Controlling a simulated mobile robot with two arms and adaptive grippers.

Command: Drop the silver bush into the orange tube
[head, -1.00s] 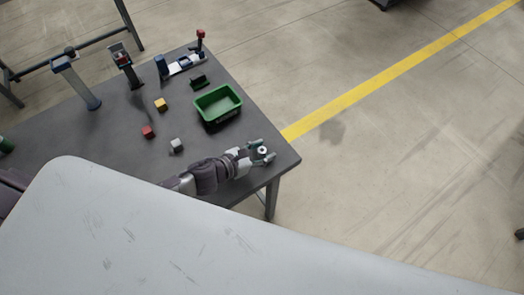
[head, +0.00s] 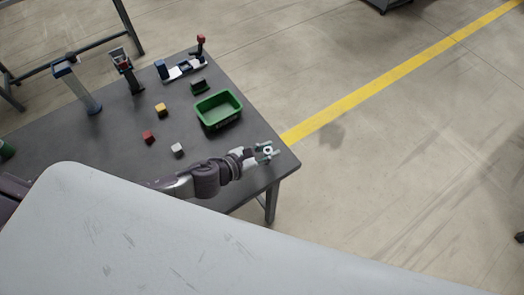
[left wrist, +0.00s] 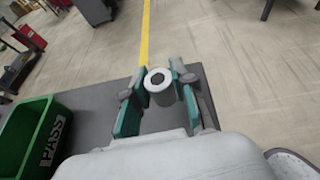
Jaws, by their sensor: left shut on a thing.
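The silver bush, a short light-grey cylinder with a dark hole, shows in the left wrist view (left wrist: 160,86) between the teal-padded fingers. My left gripper (head: 267,151) is shut on it, over the table's right corner, with the hole facing the wrist camera. In the left wrist view, the gripper (left wrist: 157,100) has a finger on each side of the bush. I cannot make out an orange tube in either view. My right gripper is not in view.
A green bin (head: 202,110) marked PASS stands left of the gripper. Yellow (head: 161,108), red (head: 148,138) and pale grey (head: 177,149) cubes lie farther left. A post (head: 87,92) and a blue-and-white fixture (head: 184,70) stand farther back. Open floor lies beyond the table's right edge.

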